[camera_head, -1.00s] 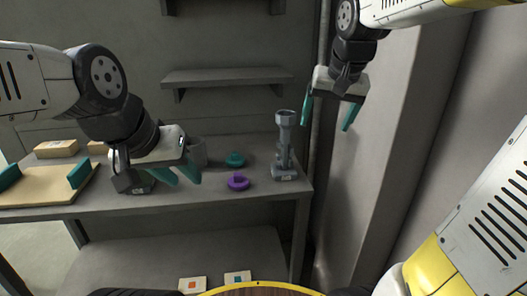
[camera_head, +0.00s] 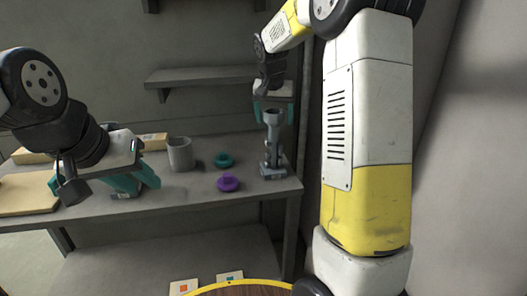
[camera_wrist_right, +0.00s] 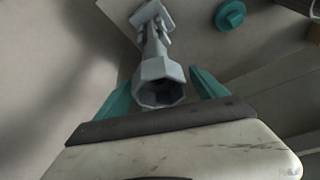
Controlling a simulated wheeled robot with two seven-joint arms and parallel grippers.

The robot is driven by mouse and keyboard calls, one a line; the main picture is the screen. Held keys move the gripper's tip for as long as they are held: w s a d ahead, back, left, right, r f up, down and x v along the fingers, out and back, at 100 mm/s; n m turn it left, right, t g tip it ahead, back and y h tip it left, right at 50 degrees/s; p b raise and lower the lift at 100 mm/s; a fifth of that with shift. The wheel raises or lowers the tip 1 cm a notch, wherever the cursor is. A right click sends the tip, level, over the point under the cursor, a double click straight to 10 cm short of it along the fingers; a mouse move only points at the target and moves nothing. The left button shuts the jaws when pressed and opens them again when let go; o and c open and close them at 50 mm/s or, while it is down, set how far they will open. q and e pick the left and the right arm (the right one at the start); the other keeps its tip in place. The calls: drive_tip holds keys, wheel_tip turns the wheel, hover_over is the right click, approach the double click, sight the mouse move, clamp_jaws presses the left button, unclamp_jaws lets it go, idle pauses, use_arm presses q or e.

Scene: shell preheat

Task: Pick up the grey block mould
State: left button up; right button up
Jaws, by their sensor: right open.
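A tall grey stand-like piece (camera_head: 272,150) with an octagonal cup top stands upright on the bench's right end. My right gripper (camera_head: 274,112) is open at its top. In the right wrist view the hollow cup (camera_wrist_right: 160,82) shows between the two teal fingers, with no clear contact. A low grey block (camera_head: 127,194) with a pale label sits at the left, partly hidden by my left gripper (camera_head: 136,183). The left gripper's fingers are apart, just above or in front of that block. I cannot tell for sure which grey piece is the block mould.
On the bench (camera_head: 200,199) are a grey cup (camera_head: 180,154), a teal knobbed disc (camera_head: 224,160) and a purple one (camera_head: 229,183). A tan board (camera_head: 25,196) lies at the left. A shelf (camera_head: 215,76) hangs on the wall behind. A wall stands to the right.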

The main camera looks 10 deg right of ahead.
drive_tip(key=shift+x, duration=0.8)
clamp_jaws()
drive_tip(key=shift+r, duration=0.1)
